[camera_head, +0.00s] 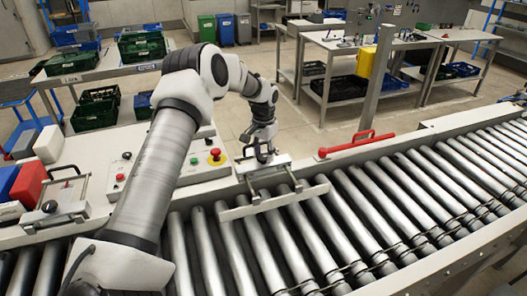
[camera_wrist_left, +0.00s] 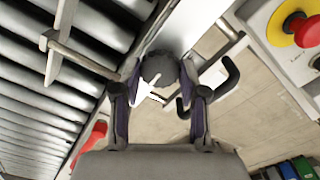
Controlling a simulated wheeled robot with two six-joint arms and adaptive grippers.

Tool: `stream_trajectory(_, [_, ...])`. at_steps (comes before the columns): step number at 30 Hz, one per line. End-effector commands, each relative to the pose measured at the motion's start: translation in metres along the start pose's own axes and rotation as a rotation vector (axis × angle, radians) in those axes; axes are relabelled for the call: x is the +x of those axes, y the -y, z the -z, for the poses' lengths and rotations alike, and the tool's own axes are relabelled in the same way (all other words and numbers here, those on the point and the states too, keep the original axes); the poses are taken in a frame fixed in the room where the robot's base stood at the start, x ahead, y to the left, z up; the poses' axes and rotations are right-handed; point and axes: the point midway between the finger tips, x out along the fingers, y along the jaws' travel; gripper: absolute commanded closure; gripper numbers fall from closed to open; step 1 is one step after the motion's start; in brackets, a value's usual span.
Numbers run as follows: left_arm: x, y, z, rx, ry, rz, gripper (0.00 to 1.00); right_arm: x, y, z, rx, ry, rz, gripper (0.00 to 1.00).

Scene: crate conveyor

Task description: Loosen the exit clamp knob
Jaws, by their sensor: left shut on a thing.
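A clamp with a pale metal block (camera_head: 281,163) sits on the conveyor's far side rail, with a forked guide bar (camera_head: 262,206) reaching over the rollers. My left gripper (camera_head: 263,153) is at the top of this clamp. In the left wrist view, the clamp's dark round knob (camera_wrist_left: 158,68) lies between the two fingertips of my left gripper (camera_wrist_left: 159,82). The gripper is shut on the knob. In the head view the knob is mostly hidden by the fingers. My right gripper is not in view.
A control panel with a red emergency button (camera_head: 216,153) stands left of the clamp. A red handle (camera_head: 346,144) lies on the rail to the right. A second clamp (camera_head: 52,214) is at far left. The rollers (camera_head: 375,200) are bare.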

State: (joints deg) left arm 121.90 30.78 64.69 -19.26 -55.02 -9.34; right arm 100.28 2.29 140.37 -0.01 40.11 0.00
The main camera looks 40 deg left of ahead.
Motion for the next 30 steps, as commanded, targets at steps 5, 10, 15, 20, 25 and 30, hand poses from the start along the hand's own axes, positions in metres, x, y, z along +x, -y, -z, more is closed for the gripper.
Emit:
stream_trajectory(5, [0.001, 0.0, 0.0, -0.002, 0.001, 0.0, 0.92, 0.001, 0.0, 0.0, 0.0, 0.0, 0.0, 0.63])
stream_trajectory(10, [0.0, 0.0, 0.0, -0.003, 0.0, 0.0, 0.32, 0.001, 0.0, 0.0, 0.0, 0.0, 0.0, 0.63])
stream_trajectory(15, [0.0, 0.0, 0.0, -0.003, 0.0, 0.0, 0.32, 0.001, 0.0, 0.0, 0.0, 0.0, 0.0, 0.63])
stream_trajectory(20, [-0.01, 0.0, 0.001, -0.003, -0.002, 0.0, 0.32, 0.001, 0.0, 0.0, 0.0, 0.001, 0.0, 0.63])
stream_trajectory(25, [-0.046, 0.0, 0.001, -0.004, -0.004, 0.0, 0.32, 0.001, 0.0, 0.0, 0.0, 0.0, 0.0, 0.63])
stream_trajectory(30, [-0.09, 0.0, 0.001, -0.003, -0.004, 0.001, 0.32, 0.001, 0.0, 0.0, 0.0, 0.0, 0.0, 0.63])
